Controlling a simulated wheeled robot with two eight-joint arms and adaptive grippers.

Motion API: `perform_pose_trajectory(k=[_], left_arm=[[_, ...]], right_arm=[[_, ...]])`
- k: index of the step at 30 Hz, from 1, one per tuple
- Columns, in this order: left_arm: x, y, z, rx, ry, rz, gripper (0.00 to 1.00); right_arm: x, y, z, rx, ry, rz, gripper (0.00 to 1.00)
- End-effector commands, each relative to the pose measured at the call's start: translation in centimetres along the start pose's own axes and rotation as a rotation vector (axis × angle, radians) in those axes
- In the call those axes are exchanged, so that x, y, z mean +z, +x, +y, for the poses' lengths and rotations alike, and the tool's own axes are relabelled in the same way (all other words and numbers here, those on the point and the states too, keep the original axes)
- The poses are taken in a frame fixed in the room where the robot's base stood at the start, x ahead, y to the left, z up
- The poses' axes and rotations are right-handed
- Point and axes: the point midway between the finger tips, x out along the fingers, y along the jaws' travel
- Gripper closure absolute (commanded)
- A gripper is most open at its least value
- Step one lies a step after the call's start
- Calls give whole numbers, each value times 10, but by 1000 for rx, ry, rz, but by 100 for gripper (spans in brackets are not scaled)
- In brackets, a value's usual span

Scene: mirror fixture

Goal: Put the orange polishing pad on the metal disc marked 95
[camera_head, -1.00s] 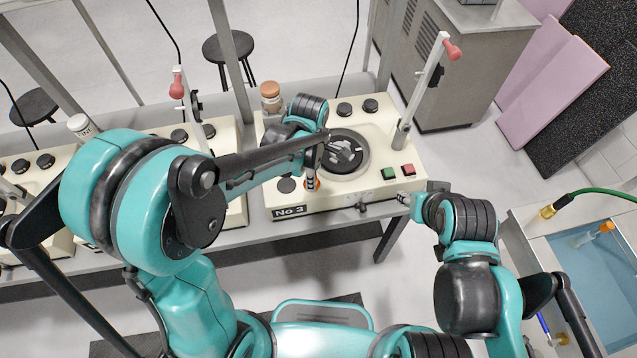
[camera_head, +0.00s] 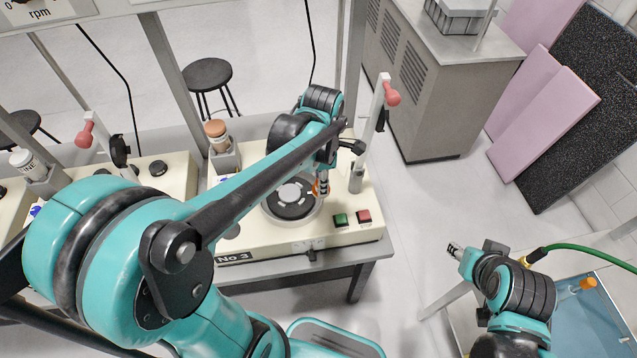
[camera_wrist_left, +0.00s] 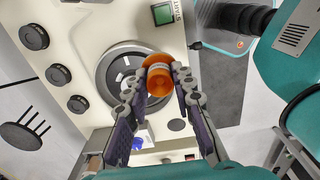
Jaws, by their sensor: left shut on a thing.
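The orange polishing pad (camera_wrist_left: 159,76) is a round piece with a knob, held between the fingertips of my left gripper (camera_wrist_left: 160,84). In the head view my left gripper (camera_head: 321,188) is over the right edge of the round well on machine No 3, and only a sliver of orange shows. A dark disc with a pale grey centre (camera_head: 290,196) lies in that well; in the wrist view it is partly hidden behind the pad. I cannot read a 95 on it. My right gripper (camera_head: 455,250) is beyond the machine's right side, too small to judge its fingers.
Green (camera_head: 340,219) and red (camera_head: 364,216) buttons sit in front of the well. A post with a red knob (camera_head: 391,95) rises at its right, and a cork-topped jar (camera_head: 215,130) stands at the back left. A sink (camera_head: 590,318) with a green hose is at the right.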

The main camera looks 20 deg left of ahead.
Motion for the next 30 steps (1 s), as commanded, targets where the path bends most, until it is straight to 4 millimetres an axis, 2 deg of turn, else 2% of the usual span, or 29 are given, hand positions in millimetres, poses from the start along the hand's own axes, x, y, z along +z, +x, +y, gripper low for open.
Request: perform_pose_trajectory(k=[9,15,22,27,30], left_arm=[[-49,43,50,0,-11,0,100],[-73,63,75,0,-7,0,100],[-80,75,81,0,-3,0,100],[-79,101,81,0,-3,0,100],[-79,109,81,0,-3,0,100]], right_arm=[[10,14,0,0,0,0,60],[14,20,0,0,0,0,60],[16,22,0,0,0,0,60],[21,30,0,0,0,0,60],[22,31,0,0,0,0,60]])
